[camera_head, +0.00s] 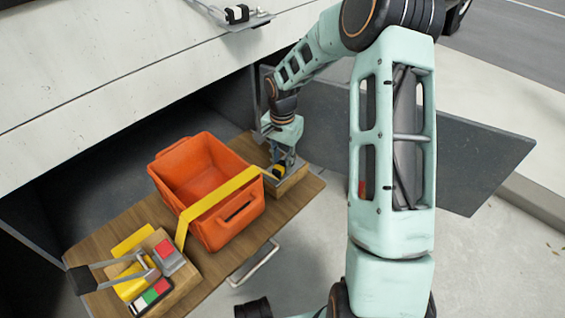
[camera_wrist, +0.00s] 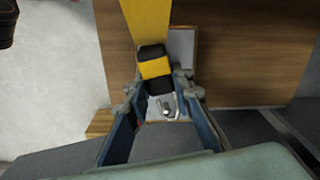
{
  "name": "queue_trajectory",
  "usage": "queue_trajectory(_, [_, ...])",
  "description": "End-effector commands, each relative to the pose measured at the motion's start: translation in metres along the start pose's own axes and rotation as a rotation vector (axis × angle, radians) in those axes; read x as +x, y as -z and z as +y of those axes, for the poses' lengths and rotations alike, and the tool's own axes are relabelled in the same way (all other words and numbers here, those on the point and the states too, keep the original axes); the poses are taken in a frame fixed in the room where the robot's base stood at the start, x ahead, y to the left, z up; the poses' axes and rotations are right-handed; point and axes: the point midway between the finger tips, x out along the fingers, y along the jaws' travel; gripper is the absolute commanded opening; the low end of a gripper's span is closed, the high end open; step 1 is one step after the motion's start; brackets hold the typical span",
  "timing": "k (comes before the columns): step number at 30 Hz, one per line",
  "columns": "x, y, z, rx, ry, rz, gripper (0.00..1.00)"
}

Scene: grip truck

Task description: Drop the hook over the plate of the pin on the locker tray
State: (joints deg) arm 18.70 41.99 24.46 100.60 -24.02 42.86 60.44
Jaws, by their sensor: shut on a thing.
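My gripper (camera_head: 284,160) is at the right end of the wooden locker tray (camera_head: 222,282), low over a wood block (camera_head: 291,184). In the wrist view, my gripper (camera_wrist: 162,82) is shut on the black-and-yellow hook (camera_wrist: 155,68) at the end of a yellow strap (camera_wrist: 147,22). The hook also shows small in the head view (camera_head: 279,171). A small shiny metal part (camera_wrist: 168,108), apparently the pin and its plate, lies between my fingers beside the hook. I cannot tell whether the hook is over the plate.
The yellow strap crosses an orange crate (camera_head: 186,163) on the tray. A lever ratchet (camera_head: 128,262) and a box with red, white and green buttons (camera_head: 151,297) stand at the left end. A grey door (camera_head: 420,150) stands open at the right. A metal handle (camera_head: 253,265) juts out in front.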

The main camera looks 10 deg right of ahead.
Motion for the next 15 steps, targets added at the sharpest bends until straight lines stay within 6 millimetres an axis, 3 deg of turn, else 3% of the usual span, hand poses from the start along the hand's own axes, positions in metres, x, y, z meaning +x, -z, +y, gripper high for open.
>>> queue_trajectory(4, [-0.0003,0.0009,-0.0036,-0.003,0.007,0.005,0.00])
queue_trajectory(5, [-0.0008,0.0010,-0.0036,-0.003,0.007,0.005,0.24])
queue_trajectory(9, [-0.0007,0.0008,-0.0028,-0.003,0.006,0.004,0.40])
queue_trajectory(15, [-0.0002,0.0008,-0.0018,-0.001,0.004,0.003,0.41])
